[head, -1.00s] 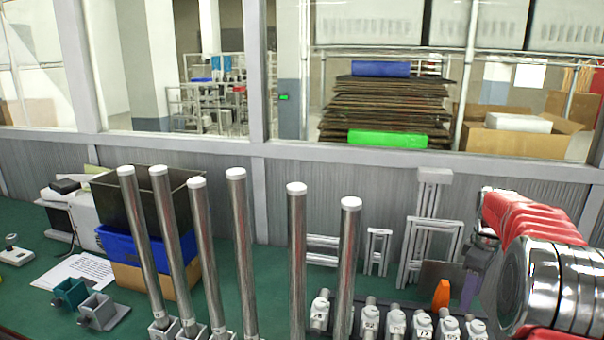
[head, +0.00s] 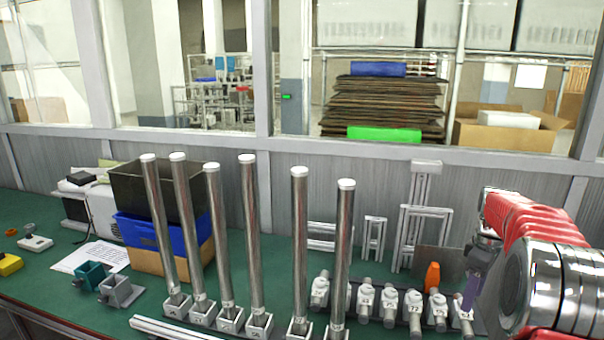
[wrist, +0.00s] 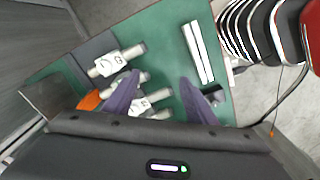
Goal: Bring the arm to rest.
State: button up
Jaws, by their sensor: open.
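My red and silver arm is folded at the right edge of the head view. My gripper (head: 471,300) points down there, at the right end of a row of small white numbered fittings (head: 389,307). In the wrist view my gripper (wrist: 160,98) has its two purple fingers spread apart, with nothing held between them. Below the fingers lie several white fittings (wrist: 118,60) on the green bench top (wrist: 165,45). I cannot tell how far the fingertips are above them.
Several tall metal poles (head: 255,240) with white caps stand upright in the middle of the bench. Aluminium frames (head: 420,225) and an orange piece (head: 432,276) are behind the fittings. A black bin on a blue crate (head: 190,235) stands at left. A windowed wall closes the back.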

jog(key=s+a+r+m+t, duration=0.2)
jog(key=s+a+m, duration=0.1)
jog(key=s+a, duration=0.6)
jog(key=s+a+r+m+t, duration=0.1)
jog(key=s+a+r+m, duration=0.1)
jog(key=s+a, duration=0.8)
jog(key=s+a+r+m+t, duration=0.2)
jog(key=s+a+r+m, duration=0.1)
jog(key=s+a, duration=0.6)
jog(key=shift+s+a+r+m+t, duration=0.15)
jog(key=shift+s+r+m+t, duration=0.25)
jog(key=shift+s, duration=0.75)
